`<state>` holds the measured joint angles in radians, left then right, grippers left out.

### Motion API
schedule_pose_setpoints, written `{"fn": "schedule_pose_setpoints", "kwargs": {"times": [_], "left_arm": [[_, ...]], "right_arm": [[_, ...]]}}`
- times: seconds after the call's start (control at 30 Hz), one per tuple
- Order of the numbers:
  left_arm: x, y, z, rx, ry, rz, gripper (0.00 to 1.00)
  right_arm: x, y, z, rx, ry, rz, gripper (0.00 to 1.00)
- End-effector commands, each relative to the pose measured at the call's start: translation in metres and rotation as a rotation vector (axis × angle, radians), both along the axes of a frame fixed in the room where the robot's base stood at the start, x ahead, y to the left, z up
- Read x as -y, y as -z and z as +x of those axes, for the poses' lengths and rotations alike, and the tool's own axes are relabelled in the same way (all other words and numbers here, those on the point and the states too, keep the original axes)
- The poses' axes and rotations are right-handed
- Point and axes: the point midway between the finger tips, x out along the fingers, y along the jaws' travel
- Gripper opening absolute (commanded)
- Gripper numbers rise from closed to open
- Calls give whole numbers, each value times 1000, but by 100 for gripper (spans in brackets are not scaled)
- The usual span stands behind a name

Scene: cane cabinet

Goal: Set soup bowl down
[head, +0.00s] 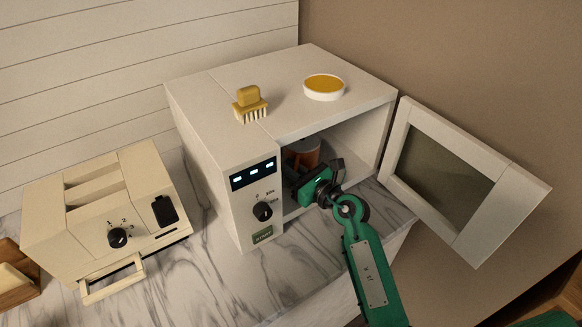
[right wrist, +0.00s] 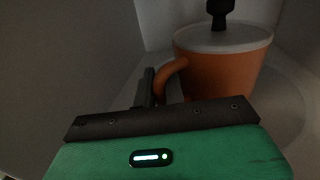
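The soup bowl (head: 304,151) is orange with a side handle and stands upright inside the open white microwave (head: 210,135). In the right wrist view the bowl (right wrist: 215,74) has a grey top with a dark knob-like piece above it. A round plate (right wrist: 290,104) shows beneath and beside it; I cannot tell if the bowl touches it. My right gripper (head: 318,178) reaches into the microwave opening in front of the bowl. One dark finger (right wrist: 147,88) is beside the handle; the other is hidden, so the grip on the handle is unclear. My left gripper is not in view.
The microwave door (head: 455,180) stands open to the right. A yellow brush (head: 250,103) and a round yellow-topped dish (head: 324,87) sit on the microwave. A cream toaster (head: 105,220) stands left on the marble counter (head: 215,290). Microwave walls are close around the gripper.

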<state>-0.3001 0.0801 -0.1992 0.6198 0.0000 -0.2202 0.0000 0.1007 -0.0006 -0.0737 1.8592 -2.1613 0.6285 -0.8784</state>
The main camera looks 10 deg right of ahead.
Motion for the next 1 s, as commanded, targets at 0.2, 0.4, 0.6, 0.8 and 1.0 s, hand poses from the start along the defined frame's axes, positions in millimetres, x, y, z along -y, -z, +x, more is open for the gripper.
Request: {"fn": "schedule_pose_setpoints", "kwargs": {"times": [0.2,0.4,0.6,0.8,1.0], "left_arm": [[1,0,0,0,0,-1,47],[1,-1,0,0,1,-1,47],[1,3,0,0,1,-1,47],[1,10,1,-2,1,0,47],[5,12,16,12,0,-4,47]], "right_arm": [[0,0,0,0,0,0,32],[0,-2,0,0,0,0,32],[12,-1,-19,0,0,-2,32],[37,0,-56,0,0,-4,32],[57,-1,-86,-1,0,-2,32]]}}
